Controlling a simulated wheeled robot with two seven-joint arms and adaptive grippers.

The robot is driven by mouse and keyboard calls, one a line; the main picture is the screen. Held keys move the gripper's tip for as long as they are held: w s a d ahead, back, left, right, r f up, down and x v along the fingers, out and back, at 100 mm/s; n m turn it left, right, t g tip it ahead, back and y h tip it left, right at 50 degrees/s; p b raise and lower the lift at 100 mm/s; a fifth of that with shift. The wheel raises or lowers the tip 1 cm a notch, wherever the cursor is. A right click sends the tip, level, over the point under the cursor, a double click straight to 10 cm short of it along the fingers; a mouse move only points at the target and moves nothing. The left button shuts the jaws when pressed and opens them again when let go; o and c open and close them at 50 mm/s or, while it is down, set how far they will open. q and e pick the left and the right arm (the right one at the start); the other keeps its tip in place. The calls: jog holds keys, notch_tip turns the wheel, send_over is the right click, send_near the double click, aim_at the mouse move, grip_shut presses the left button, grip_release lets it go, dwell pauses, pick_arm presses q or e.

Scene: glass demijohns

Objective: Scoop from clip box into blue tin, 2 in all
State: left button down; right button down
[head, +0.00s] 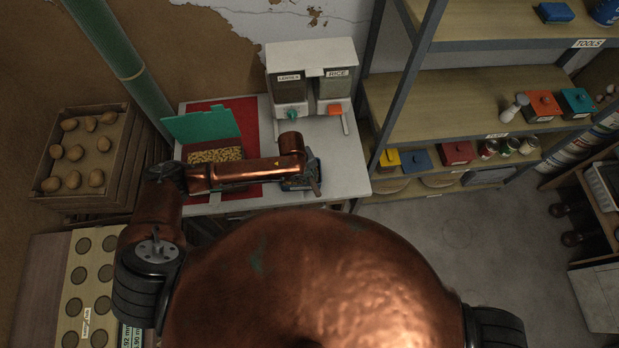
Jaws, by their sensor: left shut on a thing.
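The clip box (228,154) stands on a red mat on the table, its teal lid (203,126) raised open. Small tan pieces fill it. My copper left arm reaches across its front edge. My left gripper (313,181) is right of the box, pointing down at the table's front part. It is shut on what seems to be a scoop, mostly hidden by the gripper and wrist. The blue tin (291,186) shows as a dark blue shape just beside and below the gripper, partly covered. I cannot tell what is inside it. My right gripper is out of view.
A two-part dispenser (312,85), one side labelled RICE, stands at the table's back. A green pipe (118,60) rises left of the table. A potato crate (90,155) is at left. Shelves (450,95) fill the right. The table's right end is clear.

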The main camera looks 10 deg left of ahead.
pick_arm(q)
jog(key=shift+f+t+h+b, duration=0.2)
jog(key=shift+t+h+b, duration=0.2)
jog(key=shift+h+b, duration=0.55)
jog(key=shift+w+d+t+h+b, duration=0.2)
jog(key=shift+t+b, duration=0.3)
jog(key=shift+b, duration=0.95)
jog(key=shift+s+h+b, duration=0.1)
jog(key=shift+h+b, duration=0.45)
jog(key=shift+b, duration=0.35)
jog(key=t+h+b, duration=0.1)
jog(key=b, duration=0.2)
jog(key=shift+d+t+h+b, duration=0.15)
jog(key=shift+t+h+b, duration=0.65)
jog(key=shift+b, duration=0.55)
jog(key=shift+t+h+b, duration=0.3)
jog(key=shift+h+b, duration=0.3)
jog(key=shift+b, duration=0.35)
jog(key=shift+w+t+h+b, duration=0.25)
jog(key=shift+h+b, duration=0.35)
jog(key=shift+b, duration=0.55)
jog(key=shift+t+h+b, duration=0.45)
jog(key=shift+h+b, duration=0.15)
jog(key=shift+b, duration=1.05)
jog(key=shift+t+h+b, duration=0.3)
jog(key=shift+h+b, duration=0.2)
jog(key=shift+b, duration=0.55)
jog(key=shift+r, duration=0.1)
